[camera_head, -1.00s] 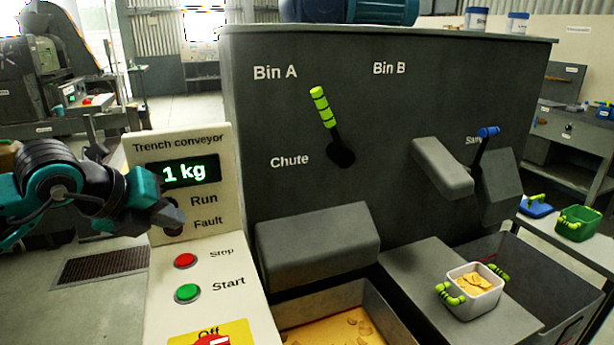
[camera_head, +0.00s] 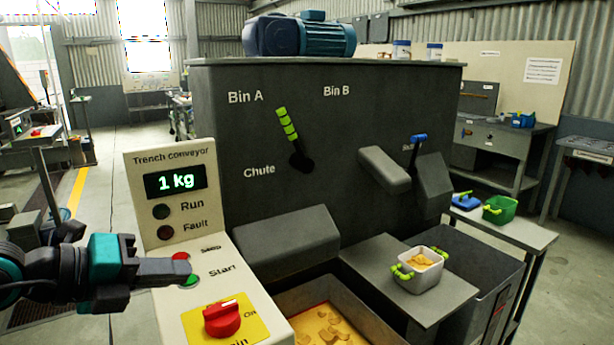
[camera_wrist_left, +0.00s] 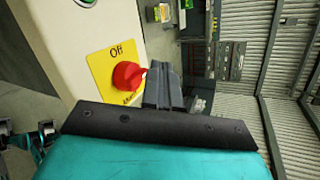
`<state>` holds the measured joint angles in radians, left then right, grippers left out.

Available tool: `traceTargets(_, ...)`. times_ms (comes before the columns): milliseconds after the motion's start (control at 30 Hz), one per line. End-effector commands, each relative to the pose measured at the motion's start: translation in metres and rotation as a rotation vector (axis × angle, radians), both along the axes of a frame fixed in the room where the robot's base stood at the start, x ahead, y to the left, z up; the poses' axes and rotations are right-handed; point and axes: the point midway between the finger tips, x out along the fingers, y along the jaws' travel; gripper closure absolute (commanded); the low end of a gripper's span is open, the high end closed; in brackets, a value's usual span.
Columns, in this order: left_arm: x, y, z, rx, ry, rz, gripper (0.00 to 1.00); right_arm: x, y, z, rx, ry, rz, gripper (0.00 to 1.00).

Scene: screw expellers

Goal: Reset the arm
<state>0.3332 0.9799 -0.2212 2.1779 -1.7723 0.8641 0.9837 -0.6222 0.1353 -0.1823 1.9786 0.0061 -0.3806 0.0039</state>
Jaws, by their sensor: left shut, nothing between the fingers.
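My left gripper (camera_head: 192,271) comes in from the left in the head view, its shut fingers in front of the control panel, partly covering the red and green buttons. Nothing is between the fingers. In the left wrist view the shut fingers (camera_wrist_left: 163,86) appear beside the red knob (camera_wrist_left: 128,76); I cannot tell whether they touch anything. The control panel (camera_head: 138,195) reads "Trench conveyor" and "1 kg". Its red rotary knob (camera_head: 222,319) sits on a yellow plate (camera_head: 253,327) below the gripper. My right gripper is not in view.
The dark machine (camera_head: 330,140) has a green-striped lever (camera_head: 287,124) and a blue-tipped lever (camera_head: 417,142). A white container (camera_head: 420,278) with yellow pieces stands on a ledge (camera_head: 365,262). A bin (camera_head: 385,328) with yellow pieces is below. Open floor (camera_head: 125,125) lies at the back left.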

Motion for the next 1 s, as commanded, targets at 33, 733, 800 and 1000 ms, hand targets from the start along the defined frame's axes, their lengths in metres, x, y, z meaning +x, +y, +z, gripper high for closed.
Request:
traceTargets(33,-0.008,-0.021,0.007,-0.134,-0.02,-0.043,1.0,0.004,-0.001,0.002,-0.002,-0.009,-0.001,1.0)
traceTargets(733,-0.031,0.076,-0.066,-1.529,0.207,1.17,1.0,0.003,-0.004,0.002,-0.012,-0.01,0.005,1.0)
traceTargets(800,-0.051,0.08,-0.11,-1.51,0.345,1.377,1.0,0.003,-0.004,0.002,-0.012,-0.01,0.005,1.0)
traceTargets(1000,-0.115,0.067,-0.193,-1.356,0.693,1.756,1.0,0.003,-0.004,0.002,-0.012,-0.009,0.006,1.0)
